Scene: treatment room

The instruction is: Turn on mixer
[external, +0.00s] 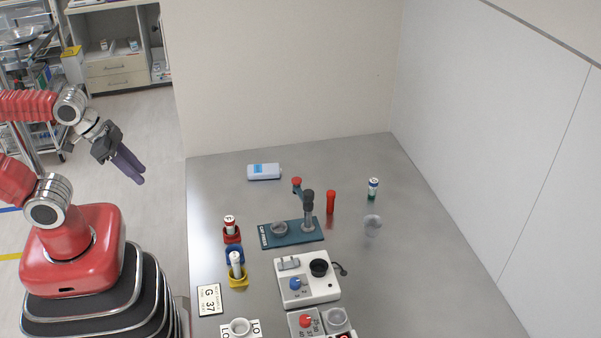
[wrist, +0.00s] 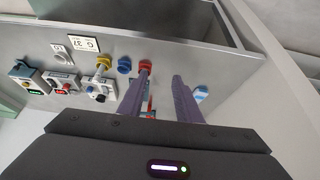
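The mixer appears to be the white box (external: 322,291) with a blue knob (external: 296,284) and a black round cup (external: 319,267) on top. It stands on the grey table, front of middle. In the wrist view it is small, at left, behind the yellow holder, with its blue knob (wrist: 101,89) showing. Its switch state cannot be told. My gripper (external: 138,181) is in the air left of the table, well away from the mixer. In the wrist view its two purple fingers (wrist: 161,78) are apart, with nothing held between them.
Red, blue and yellow holders (external: 237,281) stand left of the mixer, two holding vials. A teal press (external: 290,238) is behind it. A white device with a red knob (external: 305,321) is in front. A clear cup (external: 373,229) stands right.

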